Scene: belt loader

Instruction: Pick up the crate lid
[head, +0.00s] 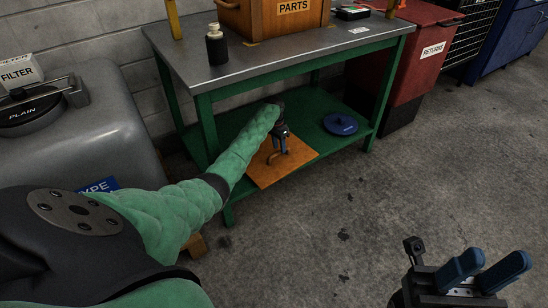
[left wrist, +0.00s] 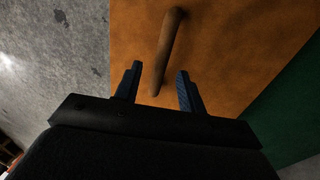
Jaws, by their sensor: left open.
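The crate lid (head: 265,171) is a flat orange-brown wooden board with a brown bar handle (head: 288,157). It lies on the green lower shelf of the bench and sticks out past its front edge. My left gripper (head: 279,143) is over the lid, with its blue fingers open. In the left wrist view, the near end of the handle (left wrist: 168,45) shows between the two fingertips (left wrist: 159,82), with gaps beside it; I see no grip on it. The wooden crate marked PARTS (head: 272,18) stands on the bench top. My right gripper (head: 497,263) is open and empty at lower right.
The grey metal bench top (head: 265,55) overhangs the shelf, and a green leg (head: 207,128) stands beside my left arm. A blue round lid (head: 340,124) lies right on the shelf. A dark bottle (head: 216,46) and red RETURNS bin (head: 428,55) are nearby. Floor in front is clear.

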